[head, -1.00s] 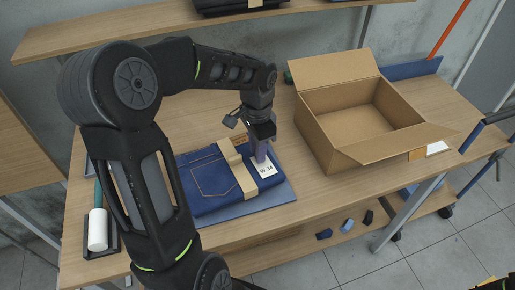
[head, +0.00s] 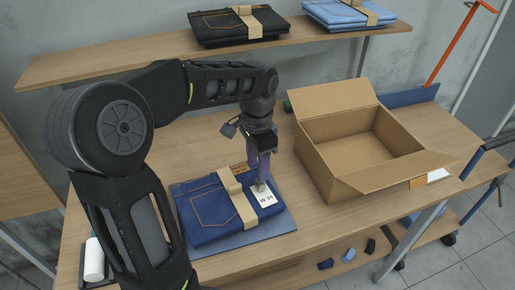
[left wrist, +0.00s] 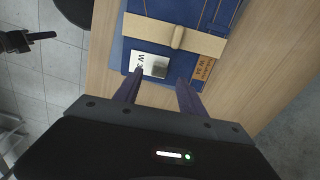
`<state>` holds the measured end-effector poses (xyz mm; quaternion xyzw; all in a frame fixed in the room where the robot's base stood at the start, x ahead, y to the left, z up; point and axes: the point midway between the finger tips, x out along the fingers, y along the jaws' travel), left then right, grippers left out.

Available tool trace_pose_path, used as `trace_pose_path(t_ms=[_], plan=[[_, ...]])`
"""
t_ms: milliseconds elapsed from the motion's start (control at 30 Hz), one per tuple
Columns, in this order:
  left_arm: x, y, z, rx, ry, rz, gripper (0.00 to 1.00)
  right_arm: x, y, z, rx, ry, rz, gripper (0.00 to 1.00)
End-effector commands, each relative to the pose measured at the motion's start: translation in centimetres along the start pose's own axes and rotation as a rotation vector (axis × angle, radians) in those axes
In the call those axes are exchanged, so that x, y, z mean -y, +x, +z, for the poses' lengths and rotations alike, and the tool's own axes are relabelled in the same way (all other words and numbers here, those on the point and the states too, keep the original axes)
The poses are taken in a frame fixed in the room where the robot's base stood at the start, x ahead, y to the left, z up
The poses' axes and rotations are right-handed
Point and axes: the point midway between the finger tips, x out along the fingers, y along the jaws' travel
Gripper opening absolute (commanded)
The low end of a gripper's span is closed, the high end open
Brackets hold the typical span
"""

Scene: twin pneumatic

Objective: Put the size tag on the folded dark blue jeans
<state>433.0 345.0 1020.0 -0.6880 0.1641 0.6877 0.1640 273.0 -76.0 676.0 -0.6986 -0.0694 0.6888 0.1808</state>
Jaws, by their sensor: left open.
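The folded dark blue jeans (head: 207,212) lie on a blue-grey board (head: 275,226) on the table, with a tan paper band (head: 240,204) around them. The white size tag (head: 267,199), printed "W 34", lies flat on the jeans to the right of the band. In the left wrist view the tag (left wrist: 150,66) lies on the denim near its edge, with a grey patch on it. My left gripper (head: 261,180) is over the tag, pointing down. Its purple fingers (left wrist: 155,88) are apart with nothing between them.
An open cardboard box (head: 360,150) stands to the right of the jeans. A shelf (head: 130,62) behind holds folded black jeans (head: 235,27) and light blue jeans (head: 345,14). Several small dark pieces (head: 349,255) lie on the lower shelf.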

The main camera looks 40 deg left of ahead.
Motion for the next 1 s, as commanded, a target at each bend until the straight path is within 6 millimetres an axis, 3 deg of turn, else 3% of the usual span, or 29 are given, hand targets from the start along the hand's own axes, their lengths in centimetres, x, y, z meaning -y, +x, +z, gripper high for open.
trace_pose_path(t_ms=[200, 333, 1000], plan=[[0.0, -4.4, -0.1, -0.003, 0.001, -0.003, 0.48, -0.1, 0.3, -0.1, -0.001, -0.001, -0.002, 0.0], [0.0, -5.9, 0.0, -0.001, 0.0, -0.001, 0.48, -0.1, 0.4, -0.1, -0.001, -0.001, -0.002, 0.0], [0.0, -6.4, 0.0, 0.0, 0.0, 0.0, 0.48, -0.1, 0.4, -0.1, -0.001, -0.001, -0.002, 0.0]])
